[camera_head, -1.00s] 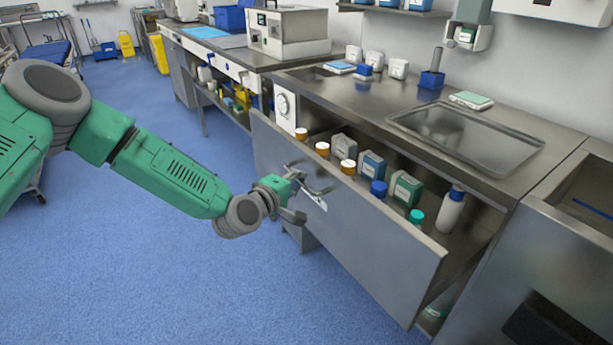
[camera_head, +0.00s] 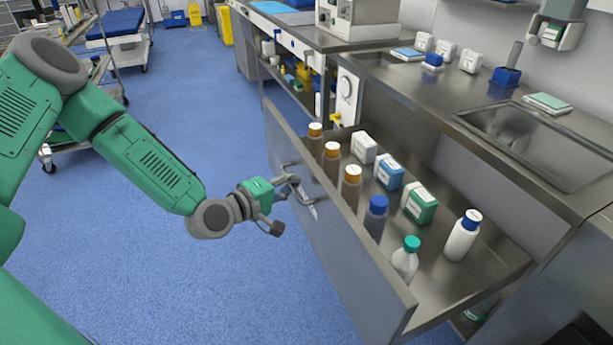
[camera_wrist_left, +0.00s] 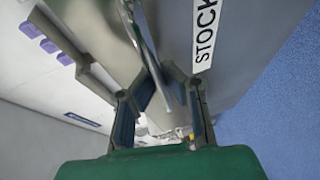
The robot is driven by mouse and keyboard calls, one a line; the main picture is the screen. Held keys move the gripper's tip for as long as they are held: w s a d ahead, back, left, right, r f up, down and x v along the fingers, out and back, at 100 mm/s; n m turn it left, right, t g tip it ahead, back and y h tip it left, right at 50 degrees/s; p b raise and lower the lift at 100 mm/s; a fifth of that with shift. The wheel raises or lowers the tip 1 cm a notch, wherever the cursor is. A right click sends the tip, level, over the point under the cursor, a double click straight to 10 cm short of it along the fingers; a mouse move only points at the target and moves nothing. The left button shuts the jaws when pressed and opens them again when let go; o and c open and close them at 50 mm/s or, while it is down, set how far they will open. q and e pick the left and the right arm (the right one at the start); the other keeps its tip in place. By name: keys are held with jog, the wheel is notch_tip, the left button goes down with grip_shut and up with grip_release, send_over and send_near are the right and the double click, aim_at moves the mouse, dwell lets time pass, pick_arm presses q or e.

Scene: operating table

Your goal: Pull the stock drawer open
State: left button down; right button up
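The stock drawer (camera_head: 335,262) is a grey metal drawer standing well out from the counter, its inside in view. Its front carries a metal bar handle (camera_wrist_left: 148,45) and a white label (camera_wrist_left: 205,35) reading STOCK in the left wrist view. My left gripper (camera_head: 287,190) is at the handle on the outer face of the drawer front. In the left wrist view its two fingers (camera_wrist_left: 164,78) close in on both sides of the bar. The exact finger contact is small in the head view. My right gripper is not in view.
Brown bottles (camera_head: 331,160), small boxes (camera_head: 390,173), a white bottle (camera_head: 462,236) and a teal-capped bottle (camera_head: 405,260) stand in the drawer. The steel counter (camera_head: 440,90) is behind it. Blue floor (camera_head: 240,290) in front of the drawer is clear.

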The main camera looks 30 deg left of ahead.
pick_arm(q)
jog(key=shift+s+a+f, duration=0.2)
jog(key=shift+s+a, duration=0.35)
jog(key=shift+s, duration=0.15)
jog(key=c, duration=1.6)
grip_release()
jog(key=shift+w, duration=0.1)
jog(key=shift+r, duration=0.1)
jog(key=v, duration=1.2)
jog(key=shift+f, duration=0.25)
